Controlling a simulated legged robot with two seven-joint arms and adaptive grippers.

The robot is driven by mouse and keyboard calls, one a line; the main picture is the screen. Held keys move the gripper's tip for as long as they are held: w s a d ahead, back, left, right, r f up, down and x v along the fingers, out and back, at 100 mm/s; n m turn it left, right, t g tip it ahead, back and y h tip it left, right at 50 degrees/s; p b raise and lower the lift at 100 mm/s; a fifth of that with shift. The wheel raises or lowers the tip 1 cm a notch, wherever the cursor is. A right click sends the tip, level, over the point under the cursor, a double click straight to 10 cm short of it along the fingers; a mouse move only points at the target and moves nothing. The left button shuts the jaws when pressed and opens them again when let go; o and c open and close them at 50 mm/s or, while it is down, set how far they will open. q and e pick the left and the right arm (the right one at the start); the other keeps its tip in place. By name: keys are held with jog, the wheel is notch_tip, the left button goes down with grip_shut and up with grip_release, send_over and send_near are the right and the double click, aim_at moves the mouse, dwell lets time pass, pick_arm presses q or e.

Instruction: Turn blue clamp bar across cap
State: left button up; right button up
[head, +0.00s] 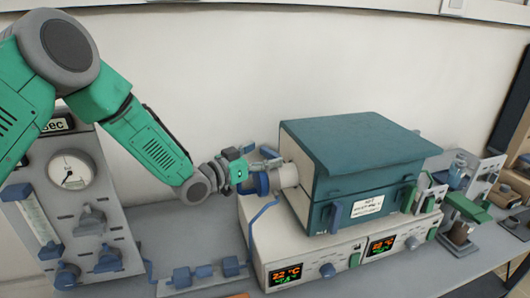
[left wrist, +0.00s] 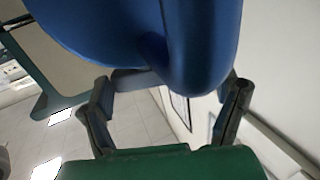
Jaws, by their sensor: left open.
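A blue round cap (head: 261,184) sits at the end of a pale tube (head: 285,176) on the left side of the furnace (head: 308,190). My left gripper (head: 256,166) is at this cap, on its upper side. In the left wrist view, the left gripper (left wrist: 170,95) has its two fingers spread apart. A blue rounded bar (left wrist: 200,45) reaches down between the fingertips, in front of a wider blue shape (left wrist: 95,30). I cannot tell whether the fingers touch the bar. In the head view the clamp bar is small and partly hidden by the gripper. My right gripper is not in view.
The furnace stands on a white control base (head: 300,262) with lit displays. A grey gauge panel (head: 80,215) stands at the left. A bent blue strip (head: 263,212) runs below the cap. A green-topped stand (head: 467,209) and small holders are at the right. The wall behind is clear.

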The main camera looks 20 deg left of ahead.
aim_at(270, 155)
pick_arm(q)
jog(key=shift+w+d+r, duration=0.1)
jog(key=shift+w+d, duration=0.1)
jog(key=shift+d, duration=0.45)
jog(key=shift+w+d+r, duration=0.1)
jog(key=shift+w+d, duration=0.05)
jog(key=shift+d, duration=0.75)
jog(key=shift+a, duration=0.5)
jog(key=c, duration=0.7)
jog(key=shift+a+f, duration=0.1)
jog(key=shift+a, duration=0.25)
jog(key=c, duration=0.5)
jog(key=shift+o, duration=0.2)
jog(key=shift+w+a, duration=0.1)
jog(key=shift+d, duration=0.35)
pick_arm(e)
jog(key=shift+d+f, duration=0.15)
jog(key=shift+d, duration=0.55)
pick_arm(q)
jog(key=shift+a, duration=0.15)
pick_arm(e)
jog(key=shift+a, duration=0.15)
